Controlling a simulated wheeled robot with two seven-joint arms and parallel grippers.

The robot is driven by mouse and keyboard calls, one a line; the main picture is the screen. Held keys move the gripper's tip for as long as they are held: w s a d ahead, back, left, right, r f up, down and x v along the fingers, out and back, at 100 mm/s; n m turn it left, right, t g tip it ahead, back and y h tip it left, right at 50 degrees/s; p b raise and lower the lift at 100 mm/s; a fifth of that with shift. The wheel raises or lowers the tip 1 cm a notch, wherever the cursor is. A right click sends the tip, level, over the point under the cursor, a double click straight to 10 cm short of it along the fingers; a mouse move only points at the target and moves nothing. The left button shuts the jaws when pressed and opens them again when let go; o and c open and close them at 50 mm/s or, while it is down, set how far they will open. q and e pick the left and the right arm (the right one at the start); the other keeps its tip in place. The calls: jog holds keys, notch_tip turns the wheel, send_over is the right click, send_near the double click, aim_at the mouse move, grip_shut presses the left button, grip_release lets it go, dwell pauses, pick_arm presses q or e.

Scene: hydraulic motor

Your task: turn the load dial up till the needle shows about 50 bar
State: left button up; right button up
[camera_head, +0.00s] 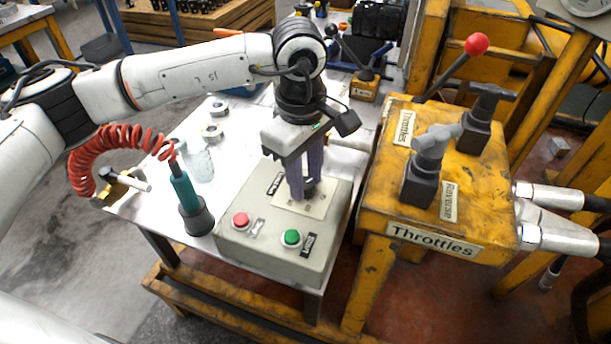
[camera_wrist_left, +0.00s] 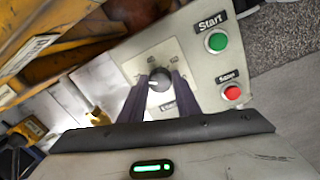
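The load dial (camera_wrist_left: 159,82) is a dark round knob on a pale plate of the grey control box (camera_head: 230,240). My left gripper (camera_head: 306,190) points down over this plate in the head view and hides most of the dial. In the left wrist view the fingers of my left gripper (camera_wrist_left: 160,96) stand on either side of the dial. I cannot tell whether they touch it. A round gauge (camera_head: 588,5) is cut off at the top right corner of the head view; its needle cannot be read. My right gripper is not in view.
The box bears a red button (camera_head: 241,220) and a green button (camera_head: 291,237). A teal tool (camera_head: 187,195) with a red coiled hose stands left of the box. The yellow Throttles stand (camera_head: 465,185) with its levers is close on the right.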

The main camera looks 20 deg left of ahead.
pick_arm(q)
jog(key=o, duration=0.3)
jog(key=shift+r, duration=0.15)
jog(key=r, duration=1)
jog(key=shift+s+a+r+p, duration=0.1)
jog(key=shift+s+p, duration=0.15)
jog(key=shift+p, duration=0.05)
